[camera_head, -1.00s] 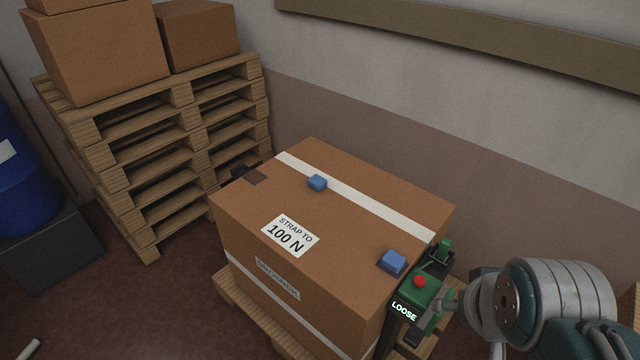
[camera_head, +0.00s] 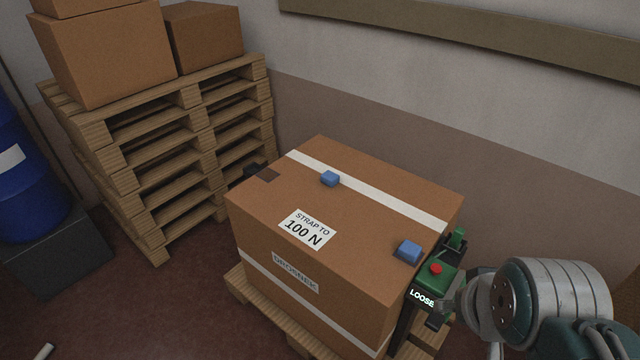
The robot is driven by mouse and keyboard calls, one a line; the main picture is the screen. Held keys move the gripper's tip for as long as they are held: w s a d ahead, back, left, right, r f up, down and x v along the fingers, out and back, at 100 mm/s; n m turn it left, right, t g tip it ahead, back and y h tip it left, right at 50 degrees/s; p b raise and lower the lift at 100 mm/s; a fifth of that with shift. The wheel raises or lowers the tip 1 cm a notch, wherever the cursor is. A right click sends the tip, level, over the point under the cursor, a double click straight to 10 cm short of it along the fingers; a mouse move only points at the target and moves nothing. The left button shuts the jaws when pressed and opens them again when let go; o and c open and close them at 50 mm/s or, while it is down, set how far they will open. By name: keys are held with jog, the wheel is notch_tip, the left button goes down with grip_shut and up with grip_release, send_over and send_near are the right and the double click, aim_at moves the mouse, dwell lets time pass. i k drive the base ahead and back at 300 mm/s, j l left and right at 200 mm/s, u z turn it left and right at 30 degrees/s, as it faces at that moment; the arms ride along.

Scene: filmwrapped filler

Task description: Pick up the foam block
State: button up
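Either may be the foam block; I cannot tell which. My arm shows at the lower right, beside the box.
A green device (camera_head: 433,281) with a red button and a "LOOSE" display sits at the box's right edge. The box stands on a wooden pallet (camera_head: 240,285). Stacked pallets (camera_head: 160,150) with cartons (camera_head: 105,55) and a blue drum (camera_head: 30,185) are at left. A wall runs behind.

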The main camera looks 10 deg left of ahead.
aim_at(329, 178)
jog(key=j+z, duration=0.1)
jog(key=j, duration=0.3)
jog(key=k+j+z, duration=0.1)
jog(key=j, duration=0.3)
jog(key=k+j, duration=0.1)
jog(key=j, duration=0.3)
jog(key=j+z, duration=0.15)
jog(key=j, duration=0.3)
jog(key=k+j+z, duration=0.1)
jog(key=j, duration=0.25)
jog(key=i+j+z, duration=0.15)
jog(key=j, duration=0.45)
jog(key=j+z, duration=0.15)
jog(key=j, duration=0.5)
jog(key=i+j+z, duration=0.15)
jog(key=j, duration=0.45)
jog(key=i+j+z, duration=0.2)
jog(key=i+j, duration=0.4)
jog(key=j, duration=0.15)
